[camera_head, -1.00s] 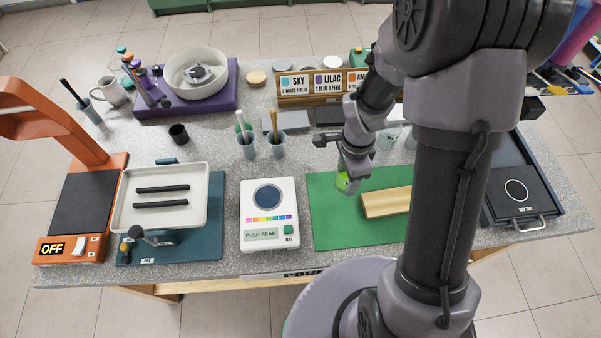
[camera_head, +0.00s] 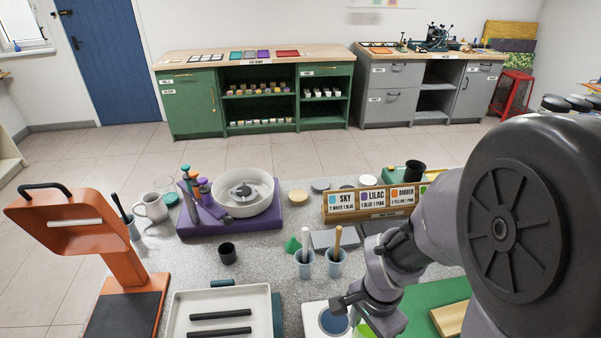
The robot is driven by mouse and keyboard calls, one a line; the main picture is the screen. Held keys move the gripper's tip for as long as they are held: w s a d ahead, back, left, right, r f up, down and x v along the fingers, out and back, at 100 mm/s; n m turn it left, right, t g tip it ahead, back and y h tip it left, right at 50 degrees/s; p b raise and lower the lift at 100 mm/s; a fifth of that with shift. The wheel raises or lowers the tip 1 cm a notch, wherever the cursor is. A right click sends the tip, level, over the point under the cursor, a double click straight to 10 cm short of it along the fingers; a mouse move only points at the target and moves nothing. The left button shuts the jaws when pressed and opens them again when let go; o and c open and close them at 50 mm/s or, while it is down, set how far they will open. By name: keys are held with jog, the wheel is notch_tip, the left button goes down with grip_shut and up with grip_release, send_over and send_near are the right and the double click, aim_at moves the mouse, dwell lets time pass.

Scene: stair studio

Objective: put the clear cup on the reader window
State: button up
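The reader window (camera_head: 333,322) is a dark blue disc on the white reader, which is cut off by the bottom edge. The clear cup (camera_head: 396,322) shows only as bright lime-green patches at the bottom edge, just right of the reader. My gripper (camera_head: 368,312) covers most of it and appears closed around it; the fingertips are partly hidden. One finger part overlaps the right side of the reader window. The cup's base is out of view, so its height cannot be told.
Two brush cups (camera_head: 304,266) stand behind the reader. A white tray (camera_head: 262,298) lies to its left. The sign rack (camera_head: 372,212) stands behind my arm. A green mat (camera_head: 428,294) with a wooden block (camera_head: 450,318) lies to the right. A black cup (camera_head: 227,253) stands further left.

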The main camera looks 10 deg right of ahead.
jog(key=w+a, duration=0.1)
jog(key=w, duration=0.1)
jog(key=w+a+f+b, duration=0.1)
jog(key=w, duration=0.2)
jog(key=w+a+f+b, duration=0.1)
jog(key=w+a, duration=0.1)
jog(key=w, duration=0.1)
notch_tip(320, 180, down, 3)
jog(key=shift+a+r+b, duration=0.1)
jog(key=shift+r+b, duration=0.05)
jog(key=shift+b, duration=0.7)
jog(key=shift+f, duration=0.45)
jog(key=o, duration=1.4)
jog(key=shift+r, duration=0.1)
jog(key=shift+o, duration=0.2)
